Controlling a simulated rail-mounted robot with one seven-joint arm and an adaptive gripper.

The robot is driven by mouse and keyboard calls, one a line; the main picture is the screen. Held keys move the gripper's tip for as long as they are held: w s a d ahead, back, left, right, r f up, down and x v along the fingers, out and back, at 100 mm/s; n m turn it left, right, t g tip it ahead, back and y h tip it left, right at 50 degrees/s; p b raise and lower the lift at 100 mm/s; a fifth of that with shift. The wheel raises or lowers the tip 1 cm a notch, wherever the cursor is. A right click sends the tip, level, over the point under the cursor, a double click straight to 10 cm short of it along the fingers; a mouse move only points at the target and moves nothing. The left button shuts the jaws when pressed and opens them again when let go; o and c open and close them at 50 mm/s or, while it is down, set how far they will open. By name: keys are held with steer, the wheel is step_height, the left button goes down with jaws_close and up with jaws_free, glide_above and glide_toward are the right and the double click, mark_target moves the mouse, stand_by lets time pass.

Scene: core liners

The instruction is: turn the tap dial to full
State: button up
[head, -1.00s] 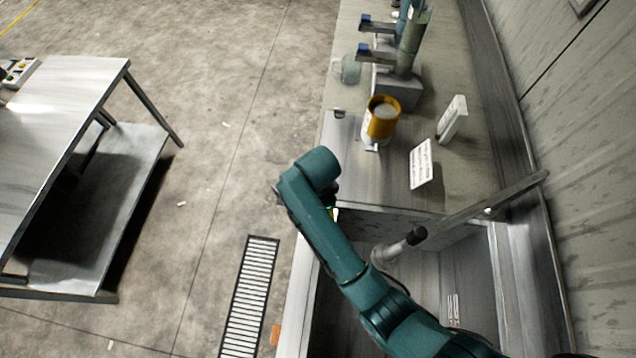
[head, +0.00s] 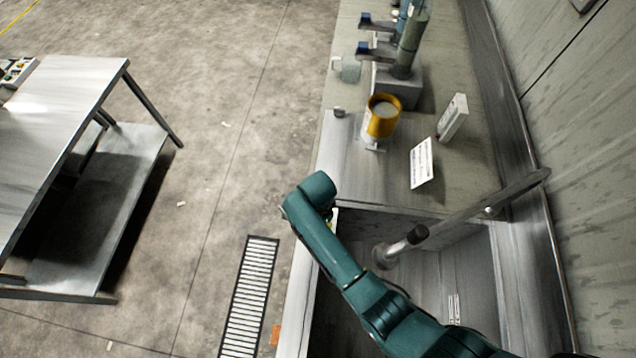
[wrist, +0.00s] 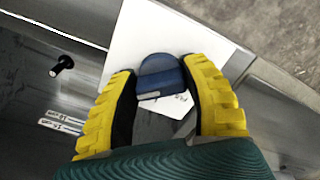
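A blue dial (wrist: 160,72) with a rounded top and a pale mark on its near face shows in the wrist view, in front of a white plate (wrist: 135,35). A white label with dark print lies partly hidden below it. My gripper (wrist: 159,78) has yellow ribbed fingers with dark inner pads, one on each side of the dial. Both pads appear to touch its sides. In the head view the dial and fingertips are hidden behind my green arm, which reaches over the sink's front edge.
A steel sink (head: 400,218) lies under my arm, with a slanted pipe (head: 480,210) across it. A yellow-rimmed container (head: 382,118), a white card (head: 422,163) and blue-handled fixtures (head: 375,50) stand on the counter.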

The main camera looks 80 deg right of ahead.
steer(key=c, duration=0.6)
steer(key=shift+n, duration=0.3)
steer(key=n+p, duration=0.2)
steer(key=n, duration=0.1)
steer(key=shift+s+a+n+p, duration=0.1)
steer(key=shift+n+p, duration=0.2)
steer(key=shift+p, duration=0.05)
steer(key=n+p, duration=0.1)
steer(key=n, duration=0.3)
steer(key=shift+p, duration=0.4)
steer(key=n+p, duration=0.1)
steer(key=n, duration=0.5)
steer(key=shift+s+f+n+p, duration=0.1)
steer(key=shift+n+p, duration=0.2)
steer(key=shift+n, duration=0.1)
steer(key=n, duration=0.4)
steer(key=shift+n+p, duration=0.3)
steer(key=shift+n, duration=0.1)
